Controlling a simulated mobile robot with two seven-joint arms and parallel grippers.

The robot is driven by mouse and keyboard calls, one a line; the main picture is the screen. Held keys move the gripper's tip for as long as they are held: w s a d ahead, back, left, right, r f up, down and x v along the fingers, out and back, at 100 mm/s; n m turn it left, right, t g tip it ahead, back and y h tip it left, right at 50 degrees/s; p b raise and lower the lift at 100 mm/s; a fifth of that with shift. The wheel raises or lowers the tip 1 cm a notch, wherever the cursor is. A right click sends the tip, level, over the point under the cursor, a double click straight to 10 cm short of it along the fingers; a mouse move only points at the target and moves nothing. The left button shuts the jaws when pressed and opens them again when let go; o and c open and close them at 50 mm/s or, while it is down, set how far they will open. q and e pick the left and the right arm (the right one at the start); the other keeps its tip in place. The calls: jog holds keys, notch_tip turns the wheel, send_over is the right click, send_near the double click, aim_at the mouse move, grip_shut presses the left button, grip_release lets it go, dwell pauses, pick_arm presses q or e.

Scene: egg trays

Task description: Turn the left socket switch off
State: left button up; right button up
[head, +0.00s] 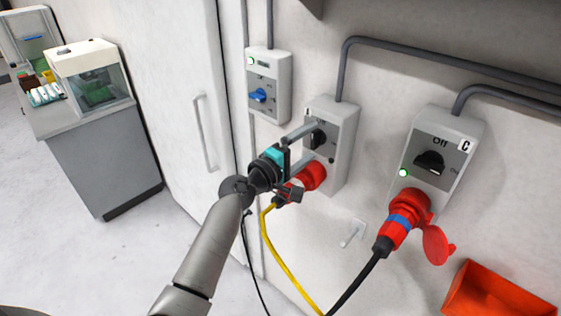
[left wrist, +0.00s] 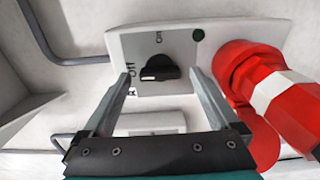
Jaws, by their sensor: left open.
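The left socket (head: 345,130) is a grey wall box with a black rotary switch (head: 317,137) and a red plug (head: 312,177) below. In the left wrist view the switch (left wrist: 160,70) has its handle lying across the picture, one end towards the "Off" label (left wrist: 131,75). The "On" label (left wrist: 158,37) is at its side. A small round lamp (left wrist: 199,35) on this box looks dark green. My left gripper (head: 303,143) is open, its fingers on either side of the switch. Contact with it cannot be told. My right gripper is not in view.
A socket marked C (head: 440,150), with a lit green lamp and red plug, hangs to the right. A box with a blue switch (head: 268,85) hangs to the left. A yellow cable (head: 278,250) hangs below my gripper. An orange bin (head: 495,295) is lower right.

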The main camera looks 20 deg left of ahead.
pick_arm(q)
jog(key=b+v, duration=0.2)
jog(key=v, duration=1.2)
